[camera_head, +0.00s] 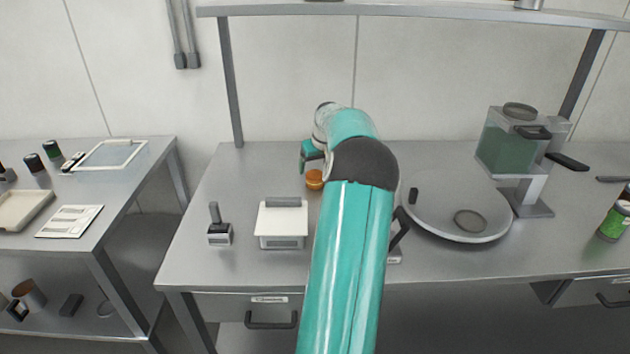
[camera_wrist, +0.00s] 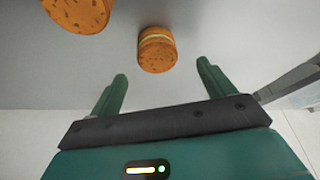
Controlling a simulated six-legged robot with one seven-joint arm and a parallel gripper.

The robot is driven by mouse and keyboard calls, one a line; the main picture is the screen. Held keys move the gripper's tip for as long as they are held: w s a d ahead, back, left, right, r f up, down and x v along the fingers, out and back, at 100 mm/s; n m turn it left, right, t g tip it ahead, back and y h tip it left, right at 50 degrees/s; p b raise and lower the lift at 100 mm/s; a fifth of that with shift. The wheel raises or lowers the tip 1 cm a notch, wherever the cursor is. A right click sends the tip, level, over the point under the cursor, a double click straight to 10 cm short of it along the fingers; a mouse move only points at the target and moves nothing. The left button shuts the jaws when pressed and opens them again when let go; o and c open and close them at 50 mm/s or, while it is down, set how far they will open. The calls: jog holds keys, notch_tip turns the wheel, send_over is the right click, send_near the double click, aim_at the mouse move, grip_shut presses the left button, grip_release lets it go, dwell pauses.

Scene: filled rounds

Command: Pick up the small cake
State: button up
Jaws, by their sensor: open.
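Two round orange-brown cakes show in the wrist view. The smaller-looking one (camera_wrist: 157,50), with a pale cream layer around its middle, lies just beyond my gripper (camera_wrist: 164,80), roughly between the lines of its fingers. The other cake (camera_wrist: 80,10) is at the upper left and is cut off by the picture's edge. My gripper is open, with nothing between its two green fingers. In the head view one orange cake (camera_head: 314,179) shows on the table beside my arm, below my gripper (camera_head: 307,156). My arm hides part of the table there.
A white scale-like box (camera_head: 282,225) and a small stamp-like tool (camera_head: 219,228) stand on the steel table at left. A round grey plate (camera_head: 455,222) and a green-tanked dispenser (camera_head: 512,150) stand at right. A shelf (camera_head: 420,11) spans above. A side table (camera_head: 120,195) is at left.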

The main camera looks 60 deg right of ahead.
aim_at(316, 174)
jog(key=x, duration=0.7)
jog(key=shift+s+d, duration=0.1)
jog(key=shift+s, duration=0.1)
jog(key=c, duration=0.8)
